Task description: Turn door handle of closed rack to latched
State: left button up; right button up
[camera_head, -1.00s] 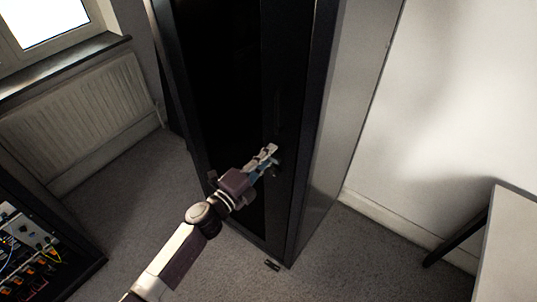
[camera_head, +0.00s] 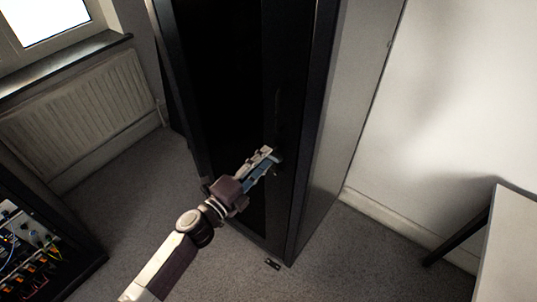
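The tall black rack (camera_head: 225,75) stands in the middle with its dark door closed. The door handle is a dark, narrow shape (camera_head: 278,108) on the right part of the door and is hard to make out against the black. My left gripper (camera_head: 270,156) is at the door front, close to the lower end of the handle. Its fingers look close together, but whether they touch or hold the handle I cannot tell. My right gripper is not in view.
An open equipment box or rack with wiring (camera_head: 28,245) stands at the lower left. A radiator (camera_head: 80,110) is under the window at the left. A white table (camera_head: 512,245) is at the right. Grey carpet around is free.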

pick_arm(q)
jog(key=v, duration=0.9)
